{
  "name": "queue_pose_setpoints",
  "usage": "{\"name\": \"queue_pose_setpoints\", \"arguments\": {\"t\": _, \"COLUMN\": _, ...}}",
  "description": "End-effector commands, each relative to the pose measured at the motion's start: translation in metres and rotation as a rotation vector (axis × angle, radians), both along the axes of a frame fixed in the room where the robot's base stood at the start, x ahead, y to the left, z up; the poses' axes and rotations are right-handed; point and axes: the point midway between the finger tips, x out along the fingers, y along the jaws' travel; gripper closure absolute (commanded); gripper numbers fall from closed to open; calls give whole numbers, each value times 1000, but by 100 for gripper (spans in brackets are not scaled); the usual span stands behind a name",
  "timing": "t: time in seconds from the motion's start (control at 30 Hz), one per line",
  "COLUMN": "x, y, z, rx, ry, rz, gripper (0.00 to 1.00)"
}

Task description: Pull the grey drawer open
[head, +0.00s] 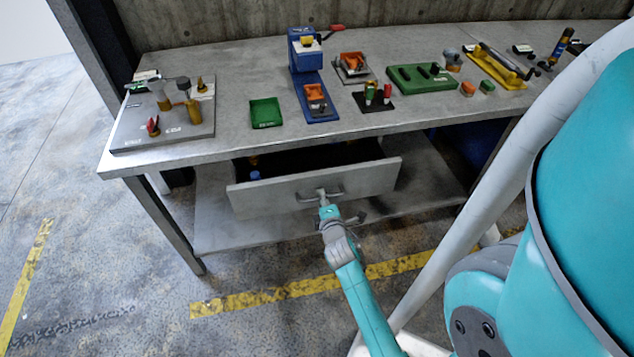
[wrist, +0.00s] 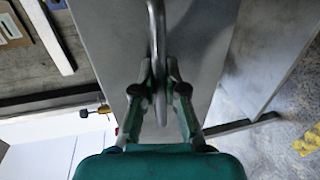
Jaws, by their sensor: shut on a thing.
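The grey drawer (head: 370,180) hangs under the workbench and stands partly open, with its dark inside showing behind the front panel. Its bar handle (head: 306,198) is on the middle of the front. My gripper (head: 323,194) is at the handle, and its jaws are shut on it. In the wrist view, the handle (wrist: 157,40) runs between the two fingers of my gripper (wrist: 160,90), with the grey drawer front (wrist: 110,40) behind it. The rest of the inside is dark.
The workbench top (head: 220,90) carries a blue press (head: 305,55), a green tray (head: 265,112), a green block (head: 420,78) and a grey board with parts (head: 135,130). A lower shelf (head: 220,232) lies under the drawer. A yellow line (head: 260,298) marks the open floor in front.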

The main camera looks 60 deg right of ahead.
Motion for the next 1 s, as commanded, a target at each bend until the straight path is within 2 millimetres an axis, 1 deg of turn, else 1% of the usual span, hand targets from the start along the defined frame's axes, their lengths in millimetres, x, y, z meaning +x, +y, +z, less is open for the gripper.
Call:
{"name": "queue_pose_setpoints", "arguments": {"t": 0.03, "x": -11, "y": 13, "z": -2, "rx": 3, "ry": 5, "rz": 1, "gripper": 100}}
{"name": "queue_pose_setpoints", "arguments": {"t": 0.1, "x": -23, "y": 28, "z": -2, "rx": 3, "ry": 6, "rz": 2, "gripper": 100}}
{"name": "queue_pose_setpoints", "arguments": {"t": 0.3, "x": -52, "y": 61, "z": -1, "rx": 2, "ry": 4, "rz": 2, "gripper": 100}}
{"name": "queue_pose_setpoints", "arguments": {"t": 0.5, "x": -77, "y": 91, "z": -1, "rx": 0, "ry": 5, "rz": 3, "gripper": 100}}
{"name": "queue_pose_setpoints", "arguments": {"t": 0.7, "x": -98, "y": 116, "z": -1, "rx": -1, "ry": 4, "rz": 4, "gripper": 100}}
{"name": "queue_pose_setpoints", "arguments": {"t": 0.8, "x": -106, "y": 125, "z": -1, "rx": -1, "ry": 4, "rz": 3, "gripper": 100}}
{"name": "queue_pose_setpoints", "arguments": {"t": 1.0, "x": -116, "y": 137, "z": 0, "rx": -1, "ry": 1, "rz": 2, "gripper": 100}}
